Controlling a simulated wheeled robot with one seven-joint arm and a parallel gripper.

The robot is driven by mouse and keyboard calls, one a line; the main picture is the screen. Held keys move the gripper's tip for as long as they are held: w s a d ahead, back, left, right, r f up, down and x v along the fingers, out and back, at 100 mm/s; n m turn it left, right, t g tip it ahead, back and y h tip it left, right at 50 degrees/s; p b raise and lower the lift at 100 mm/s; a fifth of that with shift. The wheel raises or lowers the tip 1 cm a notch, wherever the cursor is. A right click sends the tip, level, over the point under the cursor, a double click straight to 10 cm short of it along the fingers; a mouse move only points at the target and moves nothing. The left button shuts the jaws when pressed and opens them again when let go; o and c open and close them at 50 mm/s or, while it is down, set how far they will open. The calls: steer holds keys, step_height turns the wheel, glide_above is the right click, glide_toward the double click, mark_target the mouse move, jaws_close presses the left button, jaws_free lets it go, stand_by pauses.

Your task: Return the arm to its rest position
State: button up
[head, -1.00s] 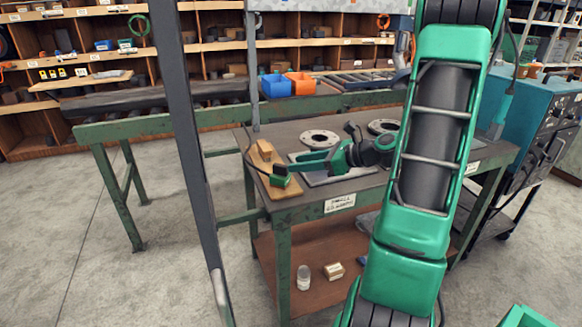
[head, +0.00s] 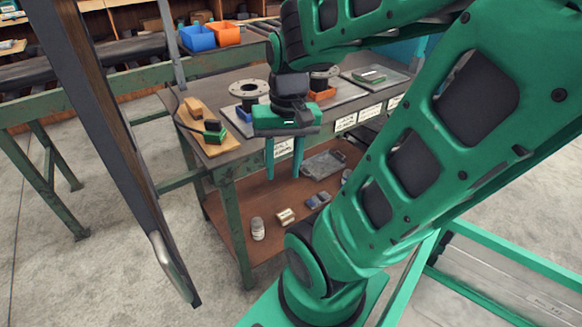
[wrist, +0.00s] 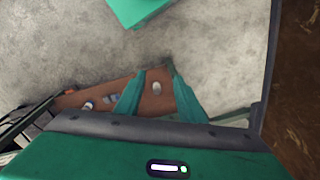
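My gripper (head: 283,158) points down in front of the workbench in the head view. Its two green fingers are apart with nothing between them. In the wrist view the fingers (wrist: 150,95) are also spread, with the lower shelf and floor beyond them. My green arm fills the right side of the head view, bent over at the top. The gripper's body hides part of the bench's front edge.
The workbench (head: 240,157) carries flanges (head: 249,88) and a wooden board (head: 207,135) with blocks. Its lower shelf (head: 235,224) holds a white jar (head: 258,229) and small boxes.

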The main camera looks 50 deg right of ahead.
steer(key=s, duration=0.1)
steer(key=s+r+n, duration=0.1)
steer(key=s, duration=0.1)
steer(key=shift+s+d+n+g, duration=0.1)
steer(key=shift+s+n+g, duration=0.1)
steer(key=shift+n+g, duration=0.1)
steer(key=shift+w+f, duration=0.3)
steer(key=shift+w, duration=0.35)
